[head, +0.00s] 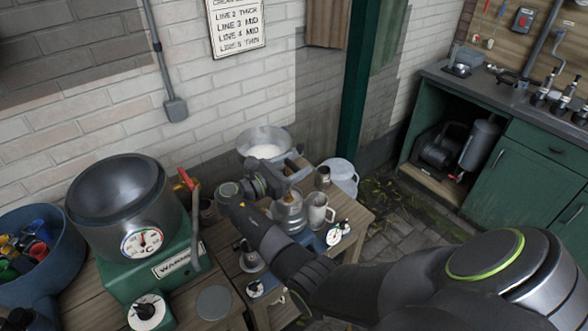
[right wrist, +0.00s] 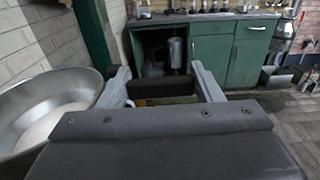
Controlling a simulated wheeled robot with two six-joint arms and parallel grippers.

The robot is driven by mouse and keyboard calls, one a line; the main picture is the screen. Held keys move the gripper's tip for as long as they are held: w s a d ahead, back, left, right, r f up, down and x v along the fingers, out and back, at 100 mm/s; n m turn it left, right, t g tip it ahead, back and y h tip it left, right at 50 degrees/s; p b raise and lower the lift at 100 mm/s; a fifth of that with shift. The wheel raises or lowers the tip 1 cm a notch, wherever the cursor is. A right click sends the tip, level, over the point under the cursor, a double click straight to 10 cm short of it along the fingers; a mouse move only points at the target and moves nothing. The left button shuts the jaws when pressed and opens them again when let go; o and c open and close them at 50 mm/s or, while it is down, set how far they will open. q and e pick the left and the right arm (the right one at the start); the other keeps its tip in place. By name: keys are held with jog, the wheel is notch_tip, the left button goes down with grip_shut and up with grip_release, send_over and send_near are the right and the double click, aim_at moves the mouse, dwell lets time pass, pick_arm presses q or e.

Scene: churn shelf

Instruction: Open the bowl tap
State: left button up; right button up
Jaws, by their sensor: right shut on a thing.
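The metal bowl (head: 284,136) with white liquid stands near the wall in the head view. It also shows at the left of the right wrist view (right wrist: 48,92). My right gripper (head: 292,170) is beside the bowl's near right side. In the right wrist view its two fingers (right wrist: 163,86) are shut on a dark bar (right wrist: 163,90), which looks like the tap's handle. The tap's body is mostly hidden behind my gripper and wrist, so I cannot tell how far it is turned. My left gripper is not in view.
A separator body (head: 287,213) and a metal jug (head: 317,209) stand below my right gripper. A green warming unit with a dial (head: 142,243) and a blue tub (head: 52,262) are at the left. A green cabinet (head: 528,176) is at the right.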

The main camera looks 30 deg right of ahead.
jog(key=shift+m+g, duration=0.3)
jog(key=o, duration=1)
notch_tip(320, 180, up, 10)
jog(key=shift+b, duration=0.55)
jog(key=shift+f, duration=0.1)
